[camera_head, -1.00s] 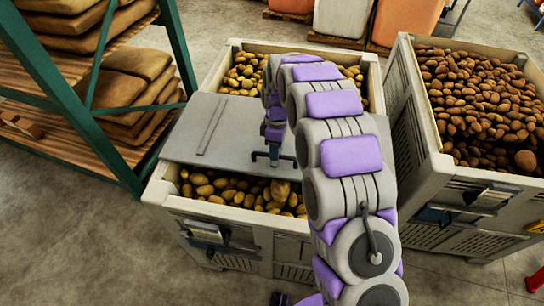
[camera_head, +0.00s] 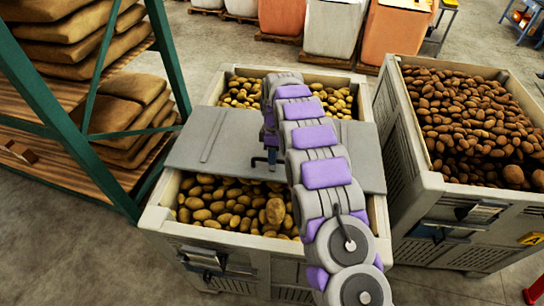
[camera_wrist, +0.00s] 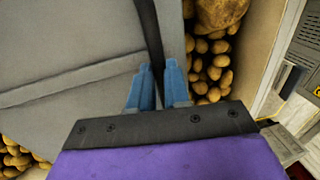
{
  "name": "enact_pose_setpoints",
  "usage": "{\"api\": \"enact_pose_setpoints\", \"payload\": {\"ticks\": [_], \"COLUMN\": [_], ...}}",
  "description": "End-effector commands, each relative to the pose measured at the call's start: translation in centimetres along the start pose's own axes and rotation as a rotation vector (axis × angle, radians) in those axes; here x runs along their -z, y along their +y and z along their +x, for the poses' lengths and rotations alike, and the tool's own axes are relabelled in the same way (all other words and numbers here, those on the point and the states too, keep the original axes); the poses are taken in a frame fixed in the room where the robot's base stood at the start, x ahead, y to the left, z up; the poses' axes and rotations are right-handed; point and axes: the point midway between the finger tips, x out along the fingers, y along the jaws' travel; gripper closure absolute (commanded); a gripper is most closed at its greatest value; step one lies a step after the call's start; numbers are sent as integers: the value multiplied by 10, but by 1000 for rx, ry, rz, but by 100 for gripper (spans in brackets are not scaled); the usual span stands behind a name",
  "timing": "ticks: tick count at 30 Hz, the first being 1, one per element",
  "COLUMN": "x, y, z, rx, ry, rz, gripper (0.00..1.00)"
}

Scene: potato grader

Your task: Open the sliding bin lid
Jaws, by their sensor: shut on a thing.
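The sliding lid (camera_head: 215,145) is a flat grey panel with a thin raised rib, lying across the middle of a pale potato bin (camera_head: 160,217). Potatoes (camera_head: 235,208) show in the opening in front of it, and more show behind it. My gripper (camera_head: 265,160) is at the lid's front edge, partly hidden by my arm. In the wrist view, the blue fingers (camera_wrist: 157,88) straddle a dark strip along the edge of the lid (camera_wrist: 75,50) and are shut on that edge part. The exact grip is partly hidden by the fingers.
A second bin (camera_head: 440,193) heaped with brown potatoes stands close on the right. A green-framed rack (camera_head: 170,60) with brown sacks (camera_head: 125,105) stands on the left. Orange and white bulk containers (camera_head: 333,28) stand at the back. Bare floor (camera_head: 70,250) lies at the front left.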

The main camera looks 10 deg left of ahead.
Motion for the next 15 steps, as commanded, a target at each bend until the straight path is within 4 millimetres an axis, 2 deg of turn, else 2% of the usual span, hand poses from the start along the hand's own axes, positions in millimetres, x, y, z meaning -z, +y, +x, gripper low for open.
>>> {"api": "enact_pose_setpoints", "payload": {"ticks": [8, 9, 15], "x": [0, 0, 0], "y": [1, 1, 0], "z": [0, 0, 0], "rx": [-2, -2, -2], "ry": [-1, -1, -1], "rz": [0, 0, 0], "gripper": [100, 82, 63]}}
